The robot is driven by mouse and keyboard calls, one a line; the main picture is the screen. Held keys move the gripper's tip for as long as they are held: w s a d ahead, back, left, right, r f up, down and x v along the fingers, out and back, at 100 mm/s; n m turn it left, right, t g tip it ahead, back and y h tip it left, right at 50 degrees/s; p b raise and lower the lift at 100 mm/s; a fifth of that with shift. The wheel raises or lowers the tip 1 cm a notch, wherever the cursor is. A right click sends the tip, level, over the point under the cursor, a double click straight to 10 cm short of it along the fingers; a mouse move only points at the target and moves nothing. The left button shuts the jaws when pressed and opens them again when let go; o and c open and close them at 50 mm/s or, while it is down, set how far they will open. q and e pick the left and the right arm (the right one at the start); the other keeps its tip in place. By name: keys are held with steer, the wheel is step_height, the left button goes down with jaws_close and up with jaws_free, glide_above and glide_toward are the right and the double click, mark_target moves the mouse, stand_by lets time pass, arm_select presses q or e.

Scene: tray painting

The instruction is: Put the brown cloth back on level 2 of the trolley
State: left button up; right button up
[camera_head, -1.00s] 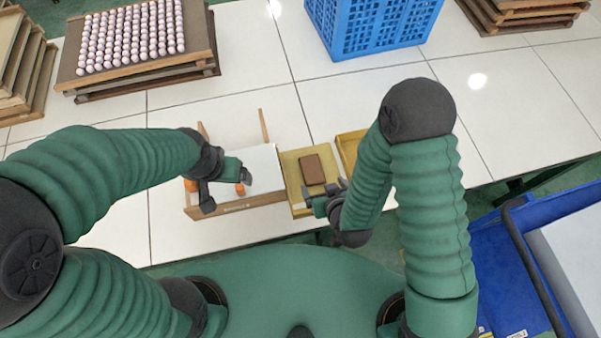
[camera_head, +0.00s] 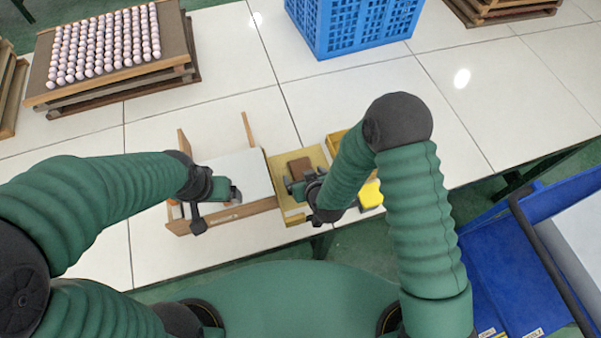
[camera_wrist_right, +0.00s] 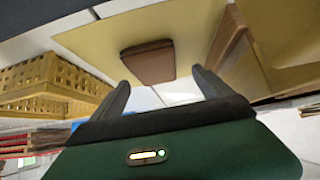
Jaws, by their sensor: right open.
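The brown cloth (camera_head: 299,167) is a small folded brown rectangle lying flat on a yellow tray (camera_head: 279,166). It shows also in the right wrist view (camera_wrist_right: 148,64), just beyond the fingertips. My right gripper (camera_head: 297,183) is open, at the near edge of the cloth; in the wrist view its fingers (camera_wrist_right: 160,78) stand apart with nothing held between them. My left gripper (camera_head: 217,205) is open over the wooden frame with a white sheet. A blue trolley (camera_head: 495,285) stands at the lower right; its levels cannot be told apart.
A wooden frame with a white sheet (camera_head: 240,172) is left of the yellow tray. A yellow basket (camera_head: 336,143) and a bright yellow block (camera_head: 370,194) are right of it. A blue crate (camera_head: 355,25) and an egg-like array on a board (camera_head: 180,50) stand farther back. White table between is clear.

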mark_target(297, 167)
steer(key=shift+w+d+f, duration=0.2)
steer(key=shift+w+f, duration=0.35)
steer(key=shift+f, duration=0.1)
steer(key=shift+w+d+f, duration=0.2)
steer(key=shift+w+f, duration=0.3)
steer(key=shift+f, duration=0.1)
steer(key=shift+a, duration=0.6)
steer(key=c, duration=0.7)
steer(key=shift+d+r, duration=0.15)
steer(key=shift+d, duration=0.25)
steer(key=c, duration=0.9)
